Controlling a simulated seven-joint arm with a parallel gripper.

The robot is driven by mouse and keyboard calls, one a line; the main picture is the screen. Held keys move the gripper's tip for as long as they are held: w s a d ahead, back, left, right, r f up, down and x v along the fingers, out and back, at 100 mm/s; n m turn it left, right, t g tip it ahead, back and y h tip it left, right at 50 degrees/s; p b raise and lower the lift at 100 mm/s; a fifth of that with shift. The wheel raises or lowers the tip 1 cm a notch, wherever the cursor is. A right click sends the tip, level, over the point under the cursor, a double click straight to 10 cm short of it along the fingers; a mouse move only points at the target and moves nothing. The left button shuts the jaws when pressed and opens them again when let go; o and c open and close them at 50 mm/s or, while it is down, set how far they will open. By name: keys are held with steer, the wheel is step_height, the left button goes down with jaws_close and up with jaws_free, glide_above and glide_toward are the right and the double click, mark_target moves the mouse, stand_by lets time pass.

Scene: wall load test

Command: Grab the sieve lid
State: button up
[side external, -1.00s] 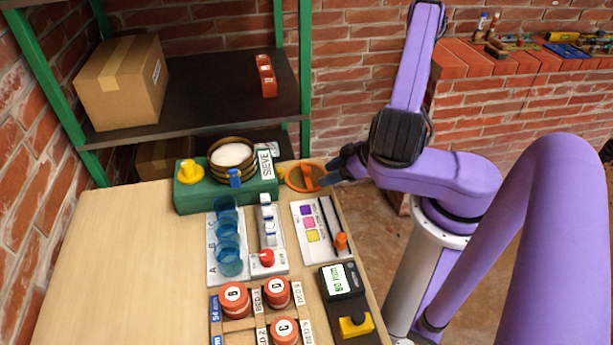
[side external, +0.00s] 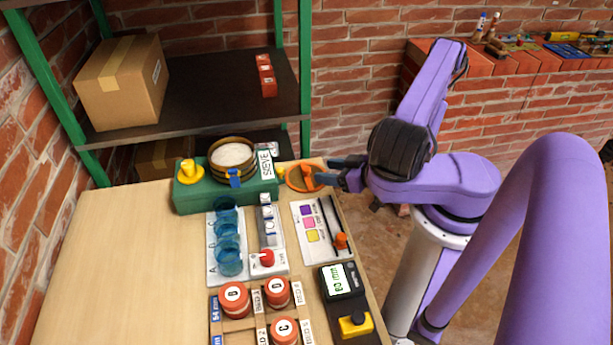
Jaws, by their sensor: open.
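The sieve lid (side external: 296,180) is an orange disc with a raised orange grip bar across it. It lies flat at the back right corner of the wooden table, to the right of the sieve station. My gripper (side external: 326,177) is open beside the lid's right side, with its dark fingers pointing left toward the grip bar. I cannot tell whether the fingers touch or straddle the bar. The sieve (side external: 233,159) is a round brown-rimmed pan of white material on a green base (side external: 200,199) with a "SIEVE" label.
Left of the sieve is a yellow knob (side external: 189,172). In front stand blue cups (side external: 228,262), a card with coloured squares (side external: 312,237), red-lidded jars (side external: 235,297) and a dark meter (side external: 340,283). The table's left half (side external: 120,270) is clear. A shelf (side external: 200,100) stands behind.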

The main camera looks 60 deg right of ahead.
mark_target(310, 170)
steer(key=shift+x, duration=2.8)
jaws_close()
